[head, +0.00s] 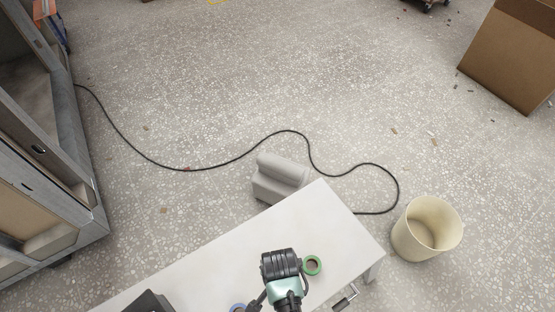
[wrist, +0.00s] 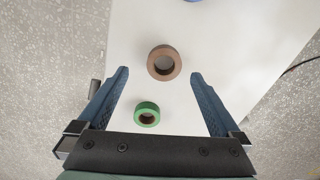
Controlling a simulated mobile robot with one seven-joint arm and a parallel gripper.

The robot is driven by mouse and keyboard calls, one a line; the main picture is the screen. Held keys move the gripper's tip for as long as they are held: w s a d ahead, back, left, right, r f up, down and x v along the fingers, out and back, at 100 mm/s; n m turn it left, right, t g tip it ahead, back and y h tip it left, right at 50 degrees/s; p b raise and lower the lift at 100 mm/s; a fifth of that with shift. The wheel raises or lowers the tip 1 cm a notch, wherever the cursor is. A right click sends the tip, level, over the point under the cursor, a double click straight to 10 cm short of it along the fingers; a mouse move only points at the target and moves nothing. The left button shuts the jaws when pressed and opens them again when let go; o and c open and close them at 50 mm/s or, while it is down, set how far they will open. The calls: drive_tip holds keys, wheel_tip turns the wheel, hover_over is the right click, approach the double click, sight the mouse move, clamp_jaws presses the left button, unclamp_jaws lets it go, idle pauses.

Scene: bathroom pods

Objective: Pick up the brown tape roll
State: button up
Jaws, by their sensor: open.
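The brown tape roll (wrist: 151,62) lies flat on the white table top (wrist: 220,40), in the upper middle of the wrist view. My gripper (wrist: 160,73) is open and empty, with its two blue fingers spread wide. The roll appears between and slightly beyond the fingertips, and no finger touches it. In the head view my arm stands over the white table (head: 215,255), and the brown roll is hidden there.
A green tape roll (wrist: 138,115) lies close to the brown one, nearer the gripper base; it also shows in the head view (head: 304,266). A blue roll (head: 236,307) is partly hidden. A metal tool (head: 346,297) is at the table's edge. A cream bin (head: 405,240) stands right.

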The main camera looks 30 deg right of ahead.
drive_tip(key=f, duration=0.1)
drive_tip(key=f+b, duration=0.1)
drive_tip(key=f, duration=0.2)
drive_tip(key=shift+w+d+f+b, duration=0.2)
drive_tip(key=shift+w+f+b, duration=0.1)
drive_tip(key=shift+w+f, duration=0.1)
drive_tip(key=c, duration=1.4)
